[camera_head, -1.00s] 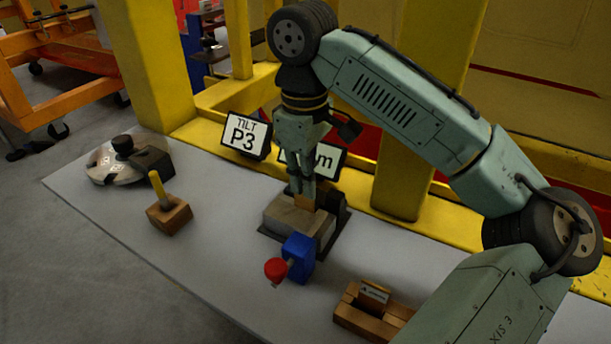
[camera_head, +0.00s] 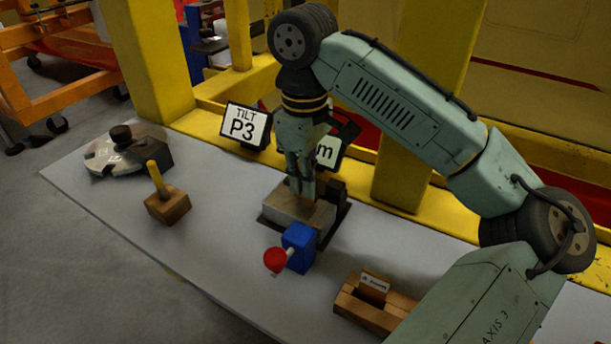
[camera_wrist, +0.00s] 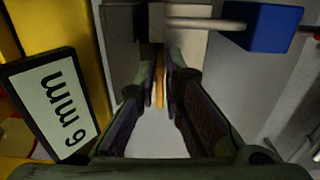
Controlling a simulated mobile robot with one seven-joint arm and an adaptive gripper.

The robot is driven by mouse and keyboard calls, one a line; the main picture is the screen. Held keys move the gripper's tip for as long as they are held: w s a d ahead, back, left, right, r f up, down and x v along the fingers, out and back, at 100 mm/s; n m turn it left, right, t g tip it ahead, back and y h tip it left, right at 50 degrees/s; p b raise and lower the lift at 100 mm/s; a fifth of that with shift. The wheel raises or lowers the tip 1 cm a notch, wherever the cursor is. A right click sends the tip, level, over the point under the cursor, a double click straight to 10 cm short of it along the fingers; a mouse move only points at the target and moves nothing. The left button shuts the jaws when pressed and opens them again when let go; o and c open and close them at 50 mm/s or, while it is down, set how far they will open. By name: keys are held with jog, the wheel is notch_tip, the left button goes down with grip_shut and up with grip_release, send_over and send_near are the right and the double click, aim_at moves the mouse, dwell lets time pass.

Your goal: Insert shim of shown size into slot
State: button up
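My gripper (camera_head: 303,198) points down over a grey block fixture (camera_head: 292,209) in the middle of the table. In the wrist view its fingers (camera_wrist: 160,85) are closed around a thin tan shim (camera_wrist: 160,92), seen edge-on. In the head view the shim is mostly hidden by the fingers, so its depth in the slot cannot be told. A sign (camera_wrist: 57,104) shows a digit and "mm" in the wrist view. The digit looks like 6 or 9. The same sign is partly hidden behind my gripper in the head view (camera_head: 327,152).
A blue clamp body (camera_head: 299,246) with a red knob (camera_head: 276,260) stands in front of the fixture. A wooden rack (camera_head: 368,312) holds a labelled shim (camera_head: 374,286). A wooden block (camera_head: 168,207) with a yellow handle and a round disc part (camera_head: 115,158) are at left. A TILT P3 sign (camera_head: 244,128) stands behind.

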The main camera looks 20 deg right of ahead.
jog(key=o, duration=0.4)
jog(key=shift+c, duration=0.2)
notch_tip(320, 180, up, 12)
dwell(0.4)
jog(key=shift+a, duration=0.1)
